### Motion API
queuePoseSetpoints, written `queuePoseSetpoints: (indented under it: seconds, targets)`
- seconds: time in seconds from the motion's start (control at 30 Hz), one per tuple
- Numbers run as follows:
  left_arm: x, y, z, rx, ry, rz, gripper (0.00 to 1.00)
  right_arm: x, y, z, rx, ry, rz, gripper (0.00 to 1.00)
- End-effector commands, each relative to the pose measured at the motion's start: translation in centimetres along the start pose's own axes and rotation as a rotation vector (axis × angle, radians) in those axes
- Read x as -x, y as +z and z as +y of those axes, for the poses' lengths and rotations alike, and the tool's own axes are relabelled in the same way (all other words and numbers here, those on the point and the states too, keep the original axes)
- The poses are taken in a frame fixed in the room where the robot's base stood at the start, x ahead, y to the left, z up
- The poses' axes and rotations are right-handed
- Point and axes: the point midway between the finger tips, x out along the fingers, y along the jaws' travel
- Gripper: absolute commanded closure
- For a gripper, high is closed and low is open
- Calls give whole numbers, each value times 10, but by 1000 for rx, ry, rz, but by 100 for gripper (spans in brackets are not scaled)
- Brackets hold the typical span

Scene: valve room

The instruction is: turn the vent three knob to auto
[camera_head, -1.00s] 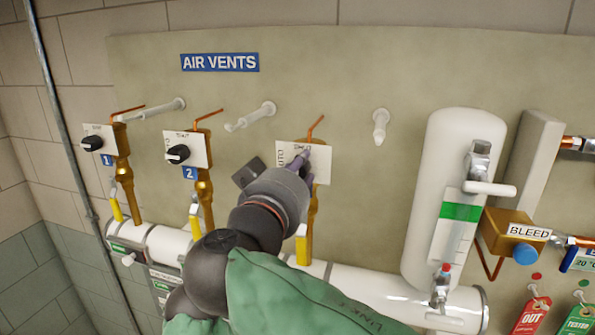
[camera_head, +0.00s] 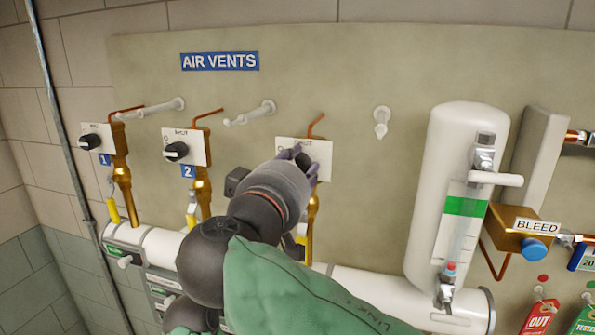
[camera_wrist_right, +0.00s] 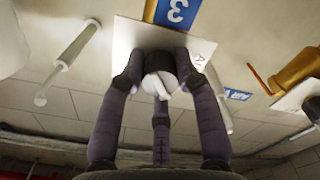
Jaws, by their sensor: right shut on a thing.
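The vent three plate (camera_head: 321,149) is a white square on a brass vent on the panel. My right gripper (camera_head: 301,158) reaches it from below left and covers most of its face. In the right wrist view my gripper (camera_wrist_right: 161,85) has its dark fingers closed around the vent three knob (camera_wrist_right: 160,82), whose white pointer shows between them, towards the picture's bottom. The blue "3" label (camera_wrist_right: 176,12) is upside down there, and an "A" shows at the plate's right edge. The head view hides most of the knob. My left gripper is not in view.
Vent one knob (camera_head: 89,142) and vent two knob (camera_head: 176,152) are at the left on similar plates. White pegs (camera_head: 249,113) stick out above. A white header pipe (camera_head: 360,288) runs below. A white cylinder (camera_head: 425,190) stands to the right, with the bleed valve (camera_head: 520,235) beyond.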

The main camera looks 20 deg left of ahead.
Motion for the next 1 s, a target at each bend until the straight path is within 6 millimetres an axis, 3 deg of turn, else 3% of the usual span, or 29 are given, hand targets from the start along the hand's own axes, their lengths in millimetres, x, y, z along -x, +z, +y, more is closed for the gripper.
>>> queuePoseSetpoints:
  seconds: [0.6, 1.0]
  targets:
    - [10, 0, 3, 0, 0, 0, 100, 0, 0, 0, 582, -3, -3, 100]
    - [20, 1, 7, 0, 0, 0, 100, 0, 0, -1, 853, -3, -2, 100]
